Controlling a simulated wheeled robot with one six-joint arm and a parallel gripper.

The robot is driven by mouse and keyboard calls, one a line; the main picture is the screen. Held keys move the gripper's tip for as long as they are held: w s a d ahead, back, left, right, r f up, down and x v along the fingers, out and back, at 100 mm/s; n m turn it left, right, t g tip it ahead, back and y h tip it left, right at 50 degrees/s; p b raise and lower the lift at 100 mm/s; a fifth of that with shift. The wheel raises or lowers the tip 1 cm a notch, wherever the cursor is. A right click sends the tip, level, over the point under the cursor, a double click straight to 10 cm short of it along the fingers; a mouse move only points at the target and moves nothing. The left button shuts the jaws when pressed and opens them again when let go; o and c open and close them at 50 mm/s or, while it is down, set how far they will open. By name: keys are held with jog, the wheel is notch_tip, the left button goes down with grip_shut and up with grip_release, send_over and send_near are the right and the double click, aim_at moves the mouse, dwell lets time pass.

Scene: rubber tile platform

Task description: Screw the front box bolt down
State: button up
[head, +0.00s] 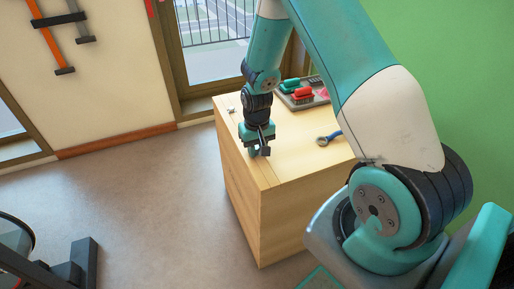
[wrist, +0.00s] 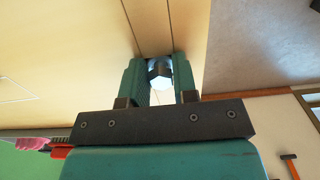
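The wooden box (head: 245,190) stands in the middle of the head view, with a pale top and dark seam lines. My gripper (head: 260,150) points down at the top near the box's left edge. In the wrist view, the pale hex head of the front bolt (wrist: 160,82) shows between the two green fingers of my gripper (wrist: 160,72). The fingers are apart by about the width of the bolt head; whether they press on it I cannot tell. The bolt's shank is hidden, and in the head view my gripper covers the bolt.
A blue ring-ended wrench (head: 328,138) lies to the right. A grey tray (head: 302,97) with red and green tools is at the back.

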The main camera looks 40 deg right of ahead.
aim_at(257, 148)
jog(key=o, duration=0.4)
jog(key=shift+c, duration=0.2)
notch_tip(257, 148, up, 17)
jog(key=p, duration=0.3)
jog(key=shift+r, duration=0.2)
jog(key=s+a+r+n+y, duration=0.1)
jog(key=s+a+r+n, duration=0.1)
jog(key=s+a+r, duration=0.3)
jog(key=s+a+r+n+y, duration=0.1)
jog(key=a+r+n, duration=0.15)
jog(key=a, duration=0.45)
jog(key=s+a+r+n+y, duration=0.1)
jog(key=s+a+r+n, duration=0.2)
jog(key=s+a, duration=0.35)
jog(key=s+a+r+n+y, duration=0.1)
jog(key=s+a+r+n, duration=0.25)
jog(key=s, duration=0.55)
notch_tip(257, 148, up, 15)
jog(key=p, duration=1.5)
jog(key=shift+a+m+p, duration=0.15)
jog(key=shift+m+p, duration=0.15)
jog(key=shift+m, duration=0.1)
